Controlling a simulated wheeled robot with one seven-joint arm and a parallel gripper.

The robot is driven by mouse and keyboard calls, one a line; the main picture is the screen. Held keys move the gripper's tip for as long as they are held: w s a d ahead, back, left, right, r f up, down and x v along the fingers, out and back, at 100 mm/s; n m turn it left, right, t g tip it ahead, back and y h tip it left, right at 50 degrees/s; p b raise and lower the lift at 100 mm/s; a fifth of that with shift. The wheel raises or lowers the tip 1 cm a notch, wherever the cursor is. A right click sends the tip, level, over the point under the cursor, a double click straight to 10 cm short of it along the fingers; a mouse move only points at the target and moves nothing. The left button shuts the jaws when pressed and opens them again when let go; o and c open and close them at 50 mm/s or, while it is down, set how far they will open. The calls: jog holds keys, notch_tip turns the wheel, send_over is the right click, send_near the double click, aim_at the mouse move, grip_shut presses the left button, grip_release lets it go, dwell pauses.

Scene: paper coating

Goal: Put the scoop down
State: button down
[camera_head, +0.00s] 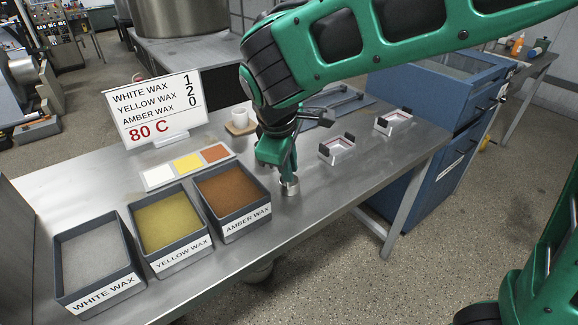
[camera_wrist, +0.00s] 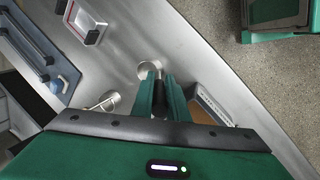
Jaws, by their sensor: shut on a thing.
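The scoop (camera_head: 289,188) is a small round metal cup just right of the amber wax bin, at or very close to the table top; I cannot tell whether it touches. In the wrist view the scoop (camera_wrist: 150,69) shows beyond the fingertips, with its dark handle between them. My gripper (camera_head: 284,174) points down and is shut on the scoop's handle. It also shows in the wrist view (camera_wrist: 159,84). The steel table (camera_head: 310,205) is bare around the scoop.
Bins of white wax (camera_head: 95,256), yellow wax (camera_head: 170,225) and amber wax (camera_head: 232,193) stand to the left. A sign (camera_head: 155,107) and a color card (camera_head: 187,165) are behind them. A white cup (camera_head: 240,117) and two small framed trays (camera_head: 337,150) (camera_head: 393,122) stand farther back.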

jog(key=c, duration=1.7)
grip_release()
jog(key=shift+c, duration=0.2)
jog(key=v, duration=1.2)
jog(key=shift+s, duration=0.1)
